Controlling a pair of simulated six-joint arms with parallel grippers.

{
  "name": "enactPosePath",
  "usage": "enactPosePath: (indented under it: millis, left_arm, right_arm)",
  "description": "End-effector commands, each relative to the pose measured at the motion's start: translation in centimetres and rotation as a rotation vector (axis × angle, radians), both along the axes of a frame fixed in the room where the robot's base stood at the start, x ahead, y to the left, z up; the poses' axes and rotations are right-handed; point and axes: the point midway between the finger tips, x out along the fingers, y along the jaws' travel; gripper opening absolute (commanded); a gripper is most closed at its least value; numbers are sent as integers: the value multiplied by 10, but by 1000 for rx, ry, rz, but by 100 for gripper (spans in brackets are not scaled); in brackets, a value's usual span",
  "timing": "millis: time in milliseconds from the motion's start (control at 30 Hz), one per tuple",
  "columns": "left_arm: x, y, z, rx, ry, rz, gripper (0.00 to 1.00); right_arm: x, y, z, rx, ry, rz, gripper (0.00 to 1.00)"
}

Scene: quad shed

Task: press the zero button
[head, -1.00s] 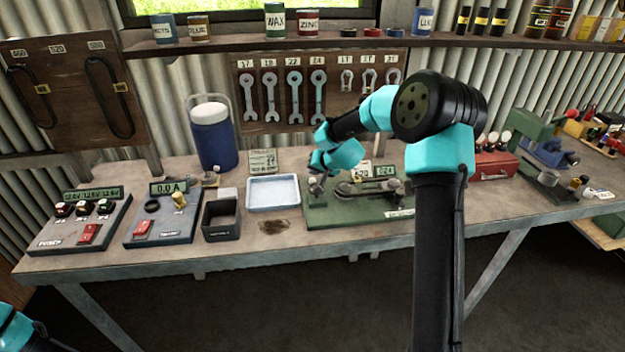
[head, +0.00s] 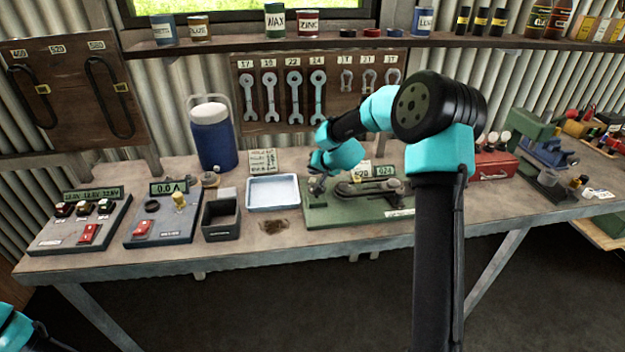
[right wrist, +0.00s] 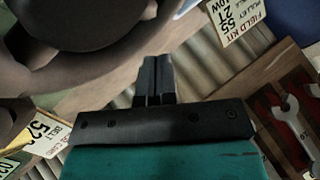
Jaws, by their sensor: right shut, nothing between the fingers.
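The green belt rig (head: 340,212) stands on the bench, with dark pulleys, a belt and a small display (head: 384,171) at its back. I cannot make out a zero button; my right arm covers part of the rig in the head view. My right gripper (head: 317,186) is over the rig's left end, its tips small and partly hidden by the wrist. In the right wrist view its fingers (right wrist: 157,75) are together and empty, beside a large dark round part (right wrist: 75,22). I cannot tell whether they touch anything. Of my left arm only a teal part shows at the bottom left corner.
A pale blue tray (head: 273,206) and an open dark box (head: 221,231) stand left of the rig. Two switch panels (head: 160,225) (head: 75,238) are farther left. A blue jug (head: 214,140) stands behind, and a red toolbox (head: 492,166) is to the right.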

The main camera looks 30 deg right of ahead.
Motion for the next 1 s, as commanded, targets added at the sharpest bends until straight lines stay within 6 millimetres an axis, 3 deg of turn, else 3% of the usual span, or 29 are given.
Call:
enactPosePath:
  millis: [33, 667, 1000]
  left_arm:
    - [0, 0, 0, 0, 0, 0, 43]
    - [0, 0, 0, 0, 0, 0, 43]
    - [0, 0, 0, 0, 0, 0, 43]
  right_arm:
    - [-5, 0, -27, -15, 34, 13, 0]
    - [-6, 1, -25, -16, 33, 14, 0]
    - [-6, 3, -1, -14, 33, 15, 0]
